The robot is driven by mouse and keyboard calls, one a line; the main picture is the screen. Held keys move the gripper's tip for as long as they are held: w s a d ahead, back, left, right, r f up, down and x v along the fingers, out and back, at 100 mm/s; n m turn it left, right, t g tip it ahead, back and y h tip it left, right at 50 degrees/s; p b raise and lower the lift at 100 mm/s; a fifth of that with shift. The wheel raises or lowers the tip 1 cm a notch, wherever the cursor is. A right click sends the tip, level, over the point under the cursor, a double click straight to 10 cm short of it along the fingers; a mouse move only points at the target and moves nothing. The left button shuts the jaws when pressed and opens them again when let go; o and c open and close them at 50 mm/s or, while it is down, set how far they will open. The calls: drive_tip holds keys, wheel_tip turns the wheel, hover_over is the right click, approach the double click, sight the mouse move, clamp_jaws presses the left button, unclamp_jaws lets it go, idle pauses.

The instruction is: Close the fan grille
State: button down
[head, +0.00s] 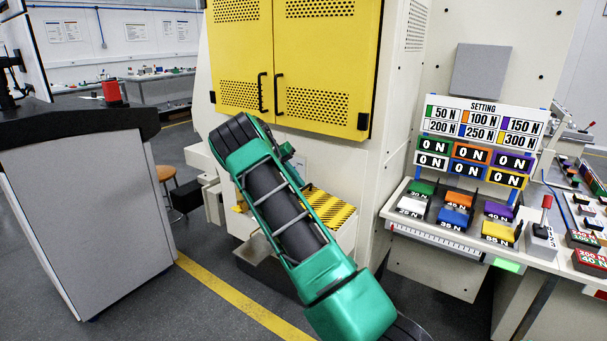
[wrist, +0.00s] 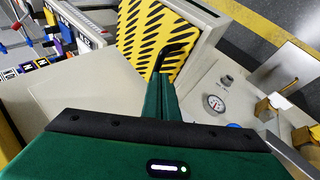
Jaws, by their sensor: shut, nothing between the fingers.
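The fan grille (head: 330,209) is a yellow panel with black slanted slots in a cream frame, low on the front of the cream machine. In the head view it appears tilted outward, partly behind my arm. In the wrist view the grille (wrist: 146,40) is at the top centre, with a bent black handle (wrist: 179,53) on it. My gripper (wrist: 160,80) is shut and empty, its green fingertips close to the handle's lower end. I cannot tell whether they touch. In the head view my arm hides most of the gripper.
Yellow perforated doors (head: 285,50) with black handles are above the grille. A bench with coloured weights (head: 455,215) is at the right, a grey cabinet (head: 85,210) at the left.

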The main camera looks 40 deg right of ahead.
drive_tip(key=shift+w+a+f, duration=0.1)
drive_tip(key=shift+w+f, duration=0.15)
drive_tip(key=shift+f, duration=0.4)
drive_tip(key=shift+w+a+f, duration=0.1)
drive_tip(key=shift+w+f, duration=0.15)
drive_tip(key=shift+f, duration=0.45)
drive_tip(key=shift+w+f, duration=0.25)
drive_tip(key=shift+f, duration=0.4)
